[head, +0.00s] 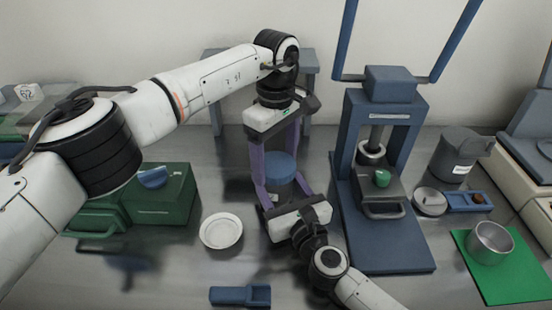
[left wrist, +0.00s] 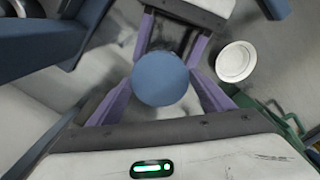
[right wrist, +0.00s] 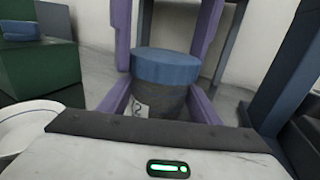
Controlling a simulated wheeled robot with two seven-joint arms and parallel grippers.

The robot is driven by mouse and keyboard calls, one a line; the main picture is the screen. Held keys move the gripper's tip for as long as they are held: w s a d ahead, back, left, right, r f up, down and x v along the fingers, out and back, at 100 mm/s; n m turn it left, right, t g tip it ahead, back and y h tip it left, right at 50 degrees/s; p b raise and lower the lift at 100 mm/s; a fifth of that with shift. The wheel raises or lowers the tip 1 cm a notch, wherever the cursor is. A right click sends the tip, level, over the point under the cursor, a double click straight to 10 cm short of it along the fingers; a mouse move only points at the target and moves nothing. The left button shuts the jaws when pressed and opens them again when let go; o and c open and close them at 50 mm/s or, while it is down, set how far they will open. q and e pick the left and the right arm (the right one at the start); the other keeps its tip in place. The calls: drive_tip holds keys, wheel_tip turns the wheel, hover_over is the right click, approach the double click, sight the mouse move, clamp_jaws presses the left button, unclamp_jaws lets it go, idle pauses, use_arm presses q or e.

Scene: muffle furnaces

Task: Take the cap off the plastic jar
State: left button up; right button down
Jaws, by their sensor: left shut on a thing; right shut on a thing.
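The plastic jar stands between my two grippers in the middle of the bench. Its round blue cap (head: 280,167) sits on top, level, and shows from above in the left wrist view (left wrist: 160,80). In the right wrist view the dark grey jar body (right wrist: 168,103) with a white label is under the cap (right wrist: 165,66). My left gripper (head: 278,163) reaches in from the back and is shut on the cap, its purple fingers on either side. My right gripper (head: 284,185) comes from the front and is shut on the jar body. The jar's base is mostly hidden.
A blue press (head: 388,235) stands close on the right. A white dish (head: 221,231) is left of the jar, with green boxes (head: 163,205) beyond. A small blue tray (head: 240,296) lies at the front. A grey pitcher (head: 455,155) and green mat (head: 510,280) are far right.

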use_arm(q)
drive_tip(key=n, duration=0.8)
drive_tip(key=shift+n, duration=0.4)
drive_tip(key=n, duration=0.6)
drive_tip(key=shift+n, duration=0.3)
drive_tip(key=n, duration=1.5)
drive_tip(key=shift+r, duration=0.1)
drive_tip(key=shift+r, duration=0.2)
drive_tip(key=shift+r, duration=0.9)
